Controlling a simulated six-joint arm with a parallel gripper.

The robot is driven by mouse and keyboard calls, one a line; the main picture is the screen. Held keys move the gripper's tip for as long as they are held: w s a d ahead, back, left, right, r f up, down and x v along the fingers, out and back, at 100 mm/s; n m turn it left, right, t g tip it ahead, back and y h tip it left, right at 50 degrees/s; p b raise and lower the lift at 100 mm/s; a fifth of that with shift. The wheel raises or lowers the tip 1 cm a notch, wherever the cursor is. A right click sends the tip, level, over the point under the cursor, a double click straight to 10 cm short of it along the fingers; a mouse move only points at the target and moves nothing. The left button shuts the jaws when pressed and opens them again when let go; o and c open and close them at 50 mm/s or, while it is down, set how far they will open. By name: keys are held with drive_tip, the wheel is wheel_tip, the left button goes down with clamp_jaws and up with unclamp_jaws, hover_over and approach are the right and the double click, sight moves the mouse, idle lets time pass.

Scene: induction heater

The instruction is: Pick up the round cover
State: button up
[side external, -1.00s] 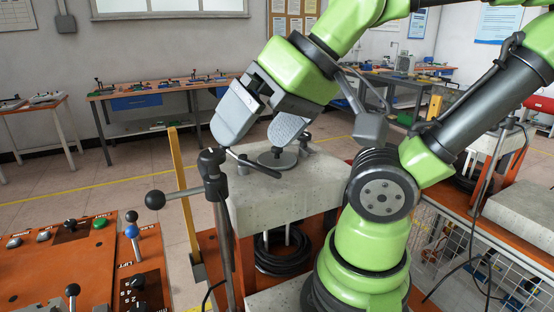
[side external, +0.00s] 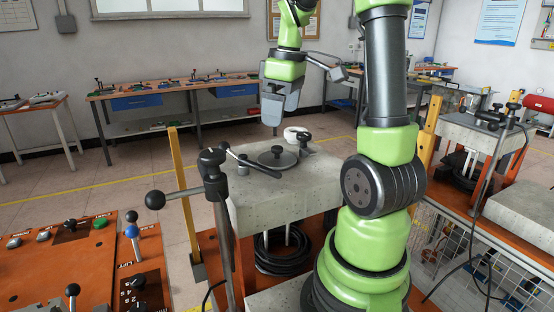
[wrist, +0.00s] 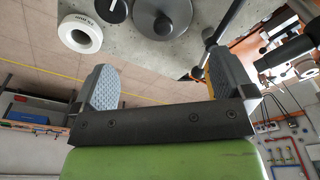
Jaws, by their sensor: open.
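The round cover (side external: 277,159) is a flat grey disc with a black knob on top. It lies on the pale concrete block (side external: 290,195). In the wrist view the cover (wrist: 178,18) is at the top edge, partly cut off, beyond the fingers. My gripper (side external: 281,110) is open and empty, pointing down above and behind the cover, apart from it. In the wrist view its two grey fingers stand wide apart with nothing between them (wrist: 163,72).
A white ring (wrist: 80,33) and a small black-topped piece (side external: 305,142) sit beside the cover. A dark bar handle (side external: 250,161) on a post reaches over the block's left side. An orange control panel (side external: 95,265) is at lower left.

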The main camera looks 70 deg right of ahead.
sight(278, 147)
drive_tip(key=f, duration=0.9)
drive_tip(key=shift+w+a+f, duration=0.1)
drive_tip(key=shift+w+a, duration=0.15)
drive_tip(key=shift+w, duration=0.1)
drive_tip(key=c, duration=0.9)
